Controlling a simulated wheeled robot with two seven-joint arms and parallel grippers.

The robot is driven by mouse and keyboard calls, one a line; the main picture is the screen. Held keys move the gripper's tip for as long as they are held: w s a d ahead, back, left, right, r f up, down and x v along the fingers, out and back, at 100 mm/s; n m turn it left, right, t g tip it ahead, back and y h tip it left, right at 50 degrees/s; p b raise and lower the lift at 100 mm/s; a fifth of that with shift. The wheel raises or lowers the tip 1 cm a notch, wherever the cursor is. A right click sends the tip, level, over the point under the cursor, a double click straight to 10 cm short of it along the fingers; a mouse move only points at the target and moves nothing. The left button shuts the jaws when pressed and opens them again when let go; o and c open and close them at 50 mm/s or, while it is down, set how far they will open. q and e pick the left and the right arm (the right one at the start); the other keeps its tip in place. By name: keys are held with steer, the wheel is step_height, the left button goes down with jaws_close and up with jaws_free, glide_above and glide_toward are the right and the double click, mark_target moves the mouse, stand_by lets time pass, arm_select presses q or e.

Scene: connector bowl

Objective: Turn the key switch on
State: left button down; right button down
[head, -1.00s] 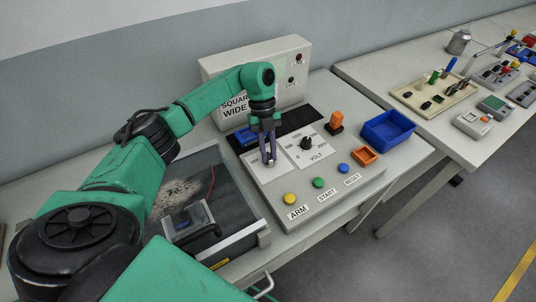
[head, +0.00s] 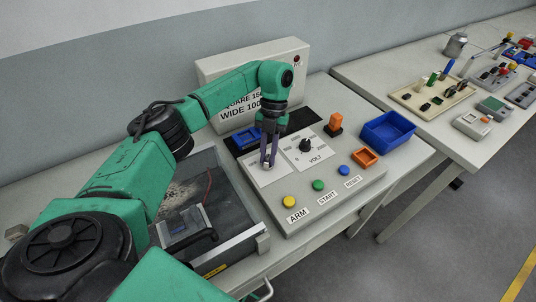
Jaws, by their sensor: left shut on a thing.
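My left gripper (head: 268,165) points down at the white plate (head: 268,176) on the left of the control panel (head: 335,193). Its fingers are shut on a small part at this plate, the key switch by its place. The fingers hide most of the switch, so I cannot tell how far it is turned. My right gripper is not in view.
Right of the fingers is the black VOLT knob (head: 306,145). Yellow (head: 289,201), green (head: 318,185) and blue (head: 344,170) buttons line the panel's front.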

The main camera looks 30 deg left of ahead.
arm_select(q)
steer(key=shift+r, duration=0.1)
steer(key=c, duration=0.8)
jaws_free()
steer(key=shift+w+r, duration=0.15)
steer(key=shift+r, duration=0.05)
steer(key=v, duration=0.5)
steer(key=shift+r, duration=0.2)
steer(key=d+p+v, duration=0.1)
steer(key=p+v, duration=0.3)
steer(key=v, duration=0.4)
steer(key=shift+a+r, duration=0.3)
steer(key=shift+a, duration=0.2)
